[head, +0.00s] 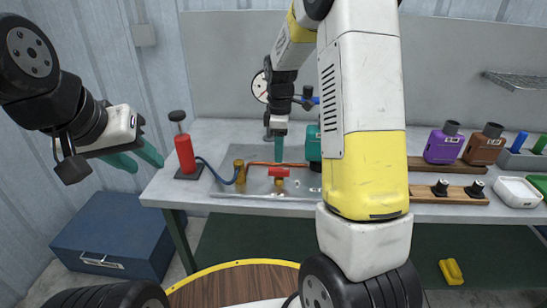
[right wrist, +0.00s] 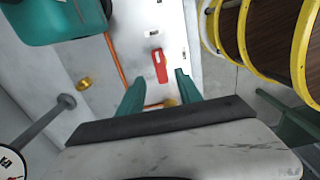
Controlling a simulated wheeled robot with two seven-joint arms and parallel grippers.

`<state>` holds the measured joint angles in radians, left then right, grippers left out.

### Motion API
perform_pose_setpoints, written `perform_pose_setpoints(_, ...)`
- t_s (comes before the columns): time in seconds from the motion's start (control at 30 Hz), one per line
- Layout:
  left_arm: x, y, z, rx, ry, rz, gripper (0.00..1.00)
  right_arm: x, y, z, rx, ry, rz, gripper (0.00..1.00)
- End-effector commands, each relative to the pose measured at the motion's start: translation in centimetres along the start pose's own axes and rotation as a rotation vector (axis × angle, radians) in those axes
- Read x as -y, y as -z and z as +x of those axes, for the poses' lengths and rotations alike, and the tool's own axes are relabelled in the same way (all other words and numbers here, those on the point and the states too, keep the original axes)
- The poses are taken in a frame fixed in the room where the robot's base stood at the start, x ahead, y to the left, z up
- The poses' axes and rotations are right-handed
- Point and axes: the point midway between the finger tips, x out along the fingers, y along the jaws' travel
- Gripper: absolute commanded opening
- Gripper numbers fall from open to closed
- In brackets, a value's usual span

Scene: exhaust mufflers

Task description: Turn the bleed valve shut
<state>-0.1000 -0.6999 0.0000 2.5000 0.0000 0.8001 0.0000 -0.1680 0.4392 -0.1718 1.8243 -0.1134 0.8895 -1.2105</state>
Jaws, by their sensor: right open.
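The bleed valve's red handle (head: 279,173) sits on a metal plate on the workbench, next to a copper pipe (head: 262,163). A brass part (right wrist: 168,103) shows low between the fingers. My left gripper (head: 146,161) is open and empty, in the air left of the bench.
A red hand pump (head: 184,152) with a blue hose (head: 221,178) stands left of the valve. A brass fitting (head: 239,171) is between them. A round gauge (head: 260,87) is behind my right gripper. A teal housing (head: 314,147) stands right of it, partly hidden by my arm.

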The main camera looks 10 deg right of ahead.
Motion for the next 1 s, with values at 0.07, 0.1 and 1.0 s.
perform_pose_setpoints(0.07,0.0,0.0,0.0,0.0,0.0,0.0,0.36,0.1,0.0,1.3,0.001,0.004,0.001,0.42)
perform_pose_setpoints(0.1,0.0,0.0,0.0,0.0,0.0,0.0,0.36,0.2,-0.1,2.0,0.002,0.004,0.002,0.42)
perform_pose_setpoints(1.0,0.0,0.0,0.0,0.0,0.0,0.0,0.36,0.1,0.0,6.7,-0.001,-0.001,0.004,0.0)
